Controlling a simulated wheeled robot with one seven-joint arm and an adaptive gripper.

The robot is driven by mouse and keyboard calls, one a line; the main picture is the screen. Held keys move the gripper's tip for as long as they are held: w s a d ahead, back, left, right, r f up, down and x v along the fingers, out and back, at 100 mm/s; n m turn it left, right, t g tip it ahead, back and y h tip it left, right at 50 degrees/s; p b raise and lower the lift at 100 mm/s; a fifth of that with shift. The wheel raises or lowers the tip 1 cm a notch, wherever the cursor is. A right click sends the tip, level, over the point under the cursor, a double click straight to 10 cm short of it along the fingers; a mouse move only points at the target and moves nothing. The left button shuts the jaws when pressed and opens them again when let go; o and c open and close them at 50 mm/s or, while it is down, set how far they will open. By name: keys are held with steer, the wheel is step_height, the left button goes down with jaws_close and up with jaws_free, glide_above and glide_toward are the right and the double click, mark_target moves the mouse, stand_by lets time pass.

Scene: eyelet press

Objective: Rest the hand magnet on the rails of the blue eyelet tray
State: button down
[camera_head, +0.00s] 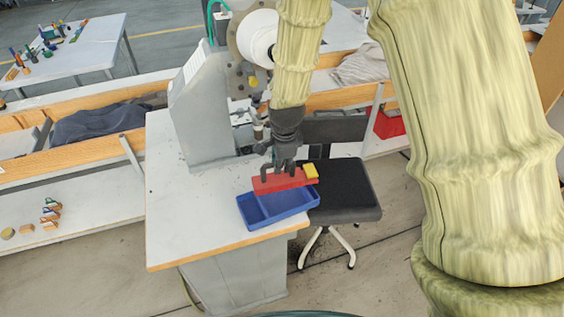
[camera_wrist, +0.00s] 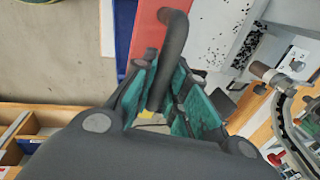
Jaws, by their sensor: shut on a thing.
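The hand magnet (camera_head: 284,184) is a flat red block with a black bar handle on top. My gripper (camera_head: 283,164) is shut on the handle from above. The blue eyelet tray (camera_head: 280,224) lies on the white table near its right edge. The magnet is over the tray's far side, roughly along its length; I cannot tell whether it touches the rails. In the wrist view the black handle (camera_wrist: 170,55) runs between the teal finger pads (camera_wrist: 195,100), with the red block (camera_wrist: 145,35) behind and a strip of the blue tray (camera_wrist: 124,25) beside it.
A yellow block (camera_head: 310,171) shows at the magnet's right end; I cannot tell if it is attached. The grey press (camera_head: 203,105) stands behind the tray. A black stool (camera_head: 345,188) is close at right. The white table (camera_head: 185,225) is bare left of the tray.

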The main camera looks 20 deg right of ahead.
mark_target(281, 178)
steer(key=shift+w+a+f, duration=0.1)
steer(key=shift+w+f, duration=0.1)
steer(key=shift+f, duration=0.3)
steer(key=shift+w+f, duration=0.2)
steer(key=shift+f, duration=0.25)
steer(key=shift+s+f+b, duration=0.3)
steer(key=shift+s+b, duration=0.1)
steer(key=shift+b, duration=0.1)
steer(key=shift+f, duration=0.25)
steer(key=shift+w+f+b, duration=0.25)
steer(key=shift+f+b, duration=0.25)
steer(key=shift+f, duration=0.5)
steer(key=shift+s+f, duration=0.2)
steer(key=shift+f, duration=0.25)
steer(key=shift+w+f+b, duration=0.1)
steer(key=shift+f+b, duration=0.3)
steer(key=shift+f, duration=0.1)
steer(key=c, duration=1.3)
jaws_free()
steer(key=shift+c, duration=0.2)
